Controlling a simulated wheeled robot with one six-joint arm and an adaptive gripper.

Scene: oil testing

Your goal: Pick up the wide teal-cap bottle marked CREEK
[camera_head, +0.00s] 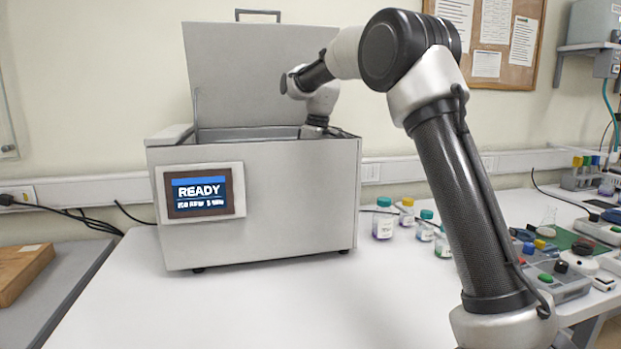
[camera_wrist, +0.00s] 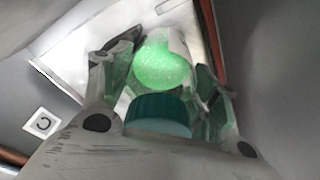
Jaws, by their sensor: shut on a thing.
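My gripper (camera_wrist: 165,60) is shut on a bottle with a wide teal cap (camera_wrist: 158,112) in the wrist view, with one finger on each side. A bright green round patch and a pale surface show beyond the cap; I cannot tell whether they belong to the bottle. No marking can be read on it. In the head view my arm reaches over the front wall into the open grey test machine (camera_head: 265,205), whose wall hides my gripper and the held bottle.
The machine's lid (camera_head: 262,75) stands raised; its screen (camera_head: 199,193) reads READY. Teal-capped bottles (camera_head: 383,222) (camera_head: 425,230) and a yellow-capped bottle (camera_head: 406,214) stand right of it. Small devices (camera_head: 555,280) crowd the right. The white table is clear in front.

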